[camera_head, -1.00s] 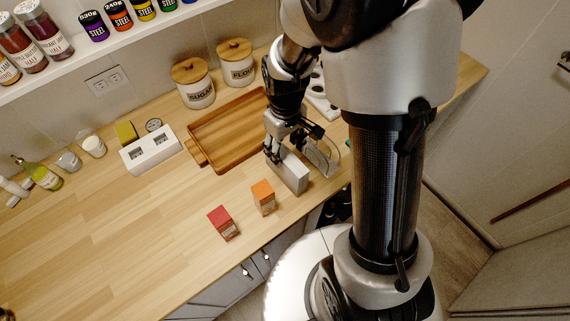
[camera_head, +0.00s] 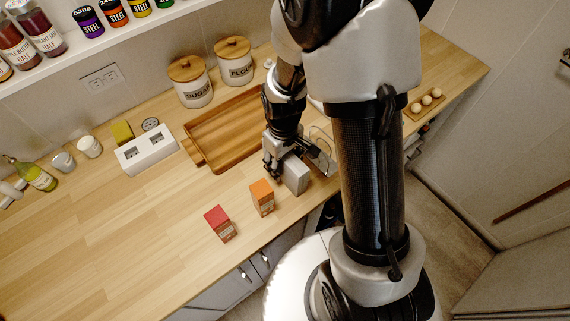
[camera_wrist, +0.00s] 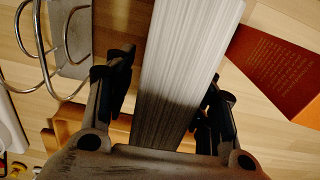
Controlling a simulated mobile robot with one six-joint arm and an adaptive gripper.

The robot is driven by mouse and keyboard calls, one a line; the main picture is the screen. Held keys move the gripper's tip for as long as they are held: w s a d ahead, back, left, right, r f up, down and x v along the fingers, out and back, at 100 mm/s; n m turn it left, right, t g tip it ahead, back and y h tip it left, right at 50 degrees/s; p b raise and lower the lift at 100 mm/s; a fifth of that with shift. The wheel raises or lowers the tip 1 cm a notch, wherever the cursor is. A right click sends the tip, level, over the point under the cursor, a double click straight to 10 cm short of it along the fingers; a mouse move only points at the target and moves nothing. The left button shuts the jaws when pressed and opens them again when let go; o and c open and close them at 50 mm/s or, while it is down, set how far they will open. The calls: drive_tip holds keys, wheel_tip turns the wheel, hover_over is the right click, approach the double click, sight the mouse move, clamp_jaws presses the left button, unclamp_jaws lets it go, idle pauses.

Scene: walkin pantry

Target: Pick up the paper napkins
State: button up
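The paper napkins (camera_head: 297,174) are a white-grey upright block on the counter near its front edge. In the wrist view the layered white napkin stack (camera_wrist: 185,70) runs between my two fingers. My gripper (camera_head: 279,168) is low over the napkins' left end in the head view. In the wrist view my gripper (camera_wrist: 168,95) is open around the stack. A gap shows between the left finger and the stack; the right finger is very close to it, and contact there is unclear. The stack's near end is partly hidden by my gripper.
An orange box (camera_head: 262,197) stands close left of the napkins, with a red box (camera_head: 220,224) beyond it. A wire holder (camera_wrist: 42,50) is on the napkins' other side. A wooden tray (camera_head: 196,157) lies behind.

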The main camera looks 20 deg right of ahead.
drive_tip(key=c, duration=1)
drive_tip(key=shift+r, duration=0.1)
